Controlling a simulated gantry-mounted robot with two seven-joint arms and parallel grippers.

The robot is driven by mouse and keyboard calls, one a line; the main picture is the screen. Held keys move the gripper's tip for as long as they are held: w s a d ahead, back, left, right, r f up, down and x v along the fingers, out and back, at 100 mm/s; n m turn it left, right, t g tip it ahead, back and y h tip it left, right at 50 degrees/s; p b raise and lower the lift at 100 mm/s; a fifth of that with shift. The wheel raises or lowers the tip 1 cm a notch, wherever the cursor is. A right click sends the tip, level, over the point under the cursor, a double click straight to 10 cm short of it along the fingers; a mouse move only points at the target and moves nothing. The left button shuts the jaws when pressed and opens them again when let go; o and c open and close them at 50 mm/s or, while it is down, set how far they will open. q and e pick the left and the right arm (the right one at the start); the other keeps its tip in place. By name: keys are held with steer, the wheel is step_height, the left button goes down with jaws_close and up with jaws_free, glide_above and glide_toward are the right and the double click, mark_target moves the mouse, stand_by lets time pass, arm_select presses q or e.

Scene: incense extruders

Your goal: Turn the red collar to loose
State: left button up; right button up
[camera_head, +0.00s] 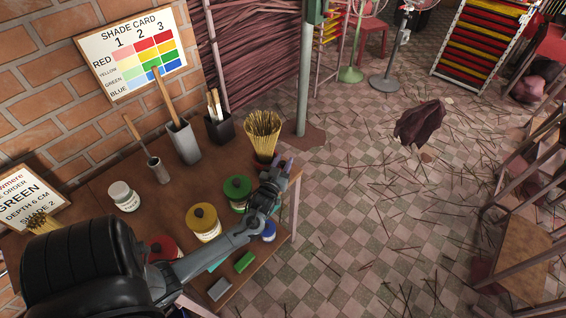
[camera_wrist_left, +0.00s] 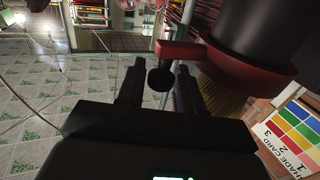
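The red collar (camera_wrist_left: 240,68) shows in the left wrist view around a dark cylinder (camera_wrist_left: 262,28). A short red arm reaches left from the collar, with a black knob (camera_wrist_left: 160,78) at its end. My left gripper (camera_wrist_left: 159,76) is open, with one finger on each side of the knob and a gap visible on the left. I cannot tell whether the right finger touches it. In the head view my left gripper (camera_head: 282,167) is over the table's right edge, and I cannot make out the collar there.
The table (camera_head: 105,215) holds jars with green (camera_head: 237,187), yellow (camera_head: 203,217) and red (camera_head: 163,247) lids. A bundle of sticks (camera_head: 263,133) stands just behind my gripper. A shade card (camera_head: 132,52) leans on the brick wall. The tiled floor at right is littered with sticks.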

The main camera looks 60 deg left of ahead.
arm_select(q)
steer(key=shift+o, duration=1)
steer(key=p+v, duration=0.1)
steer(key=v, duration=0.9)
steer(key=shift+s+d, duration=0.25)
steer(key=shift+s, duration=0.05)
